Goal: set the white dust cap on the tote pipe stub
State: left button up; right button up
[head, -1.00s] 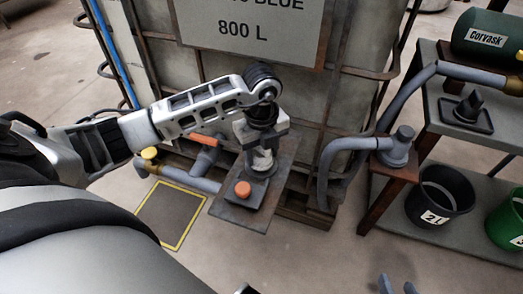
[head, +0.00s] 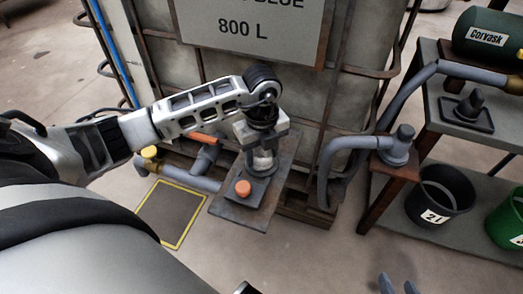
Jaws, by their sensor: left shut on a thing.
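My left gripper (head: 262,143) points down over a dark plate (head: 236,212) in front of the tote. It is shut on a small whitish piece, seemingly the white dust cap (head: 263,160), partly hidden by the fingers. The cap is just above or touching a dark round base on the plate; I cannot tell which. An orange cap (head: 243,188) sits on the same plate, nearer to me. A grey pipe with an orange handle (head: 203,139) and a yellow end (head: 149,152) is left of the gripper. Two bluish tips at the bottom edge look like my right gripper (head: 397,287), apart and empty.
The tote (head: 290,100) stands behind the plate. A grey hose runs to a fitting (head: 395,150) on a brown stand at right. A shelf beyond holds a green cylinder (head: 490,38), a black bucket (head: 440,195) and a green bucket. A yellow-edged floor mat (head: 170,212) is at left.

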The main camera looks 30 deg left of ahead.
pick_arm(q)
jog(key=shift+f, duration=0.4)
jog(key=o, duration=0.7)
